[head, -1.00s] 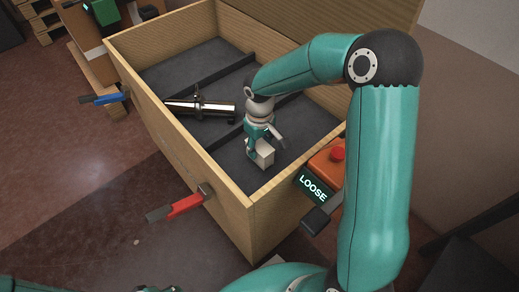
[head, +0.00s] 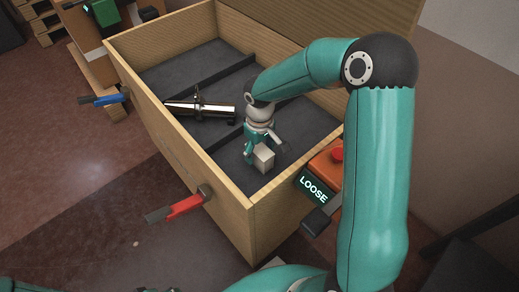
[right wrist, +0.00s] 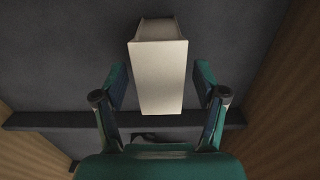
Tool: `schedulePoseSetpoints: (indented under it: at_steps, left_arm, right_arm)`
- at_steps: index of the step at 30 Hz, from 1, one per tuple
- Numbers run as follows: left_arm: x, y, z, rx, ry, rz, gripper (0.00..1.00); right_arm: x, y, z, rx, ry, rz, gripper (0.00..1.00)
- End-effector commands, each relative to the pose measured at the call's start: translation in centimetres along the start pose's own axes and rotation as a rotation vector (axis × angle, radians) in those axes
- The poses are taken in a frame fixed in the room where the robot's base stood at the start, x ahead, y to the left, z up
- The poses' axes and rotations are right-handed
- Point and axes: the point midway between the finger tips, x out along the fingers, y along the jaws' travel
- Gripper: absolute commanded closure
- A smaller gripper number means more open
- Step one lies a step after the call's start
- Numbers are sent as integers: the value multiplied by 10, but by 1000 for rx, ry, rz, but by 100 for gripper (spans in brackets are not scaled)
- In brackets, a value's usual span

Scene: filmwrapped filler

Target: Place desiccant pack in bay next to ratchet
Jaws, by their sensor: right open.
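The desiccant pack (head: 264,160), a pale white block, is in the near bay of the wooden crate (head: 180,150). A shiny, metallic item (head: 195,108), apparently the ratchet, lies in the middle bay, across a dark divider (head: 222,136) from the pack. My right gripper (head: 266,146) is over the pack, pointing down and open. In the right wrist view, the pack (right wrist: 158,80) lies between the spread fingers, with a gap on each side. Whether its underside touches the bay floor is hard to tell. My left gripper cannot be made out.
The crate has a second divider (head: 205,71) and an empty far bay. A red-handled clamp (head: 178,208) and a blue-handled clamp (head: 103,99) stick out from its left wall. An orange box with a red button (head: 337,154) and a LOOSE sign (head: 313,190) sits at the right wall.

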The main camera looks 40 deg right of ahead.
Motion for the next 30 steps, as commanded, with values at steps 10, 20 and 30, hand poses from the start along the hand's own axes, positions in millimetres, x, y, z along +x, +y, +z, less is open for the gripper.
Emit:
schedulePoseSetpoints:
  at_steps: [10,20,30]
  left_arm:
    - [-14,5,0,0,0,0,60]
    - [-26,9,0,0,0,0,60]
    - [-27,10,0,0,0,0,60]
  right_arm:
    - [-54,0,-1,1,6,1,29]
    - [-111,0,0,1,3,1,29]
    - [-122,1,1,1,0,0,29]
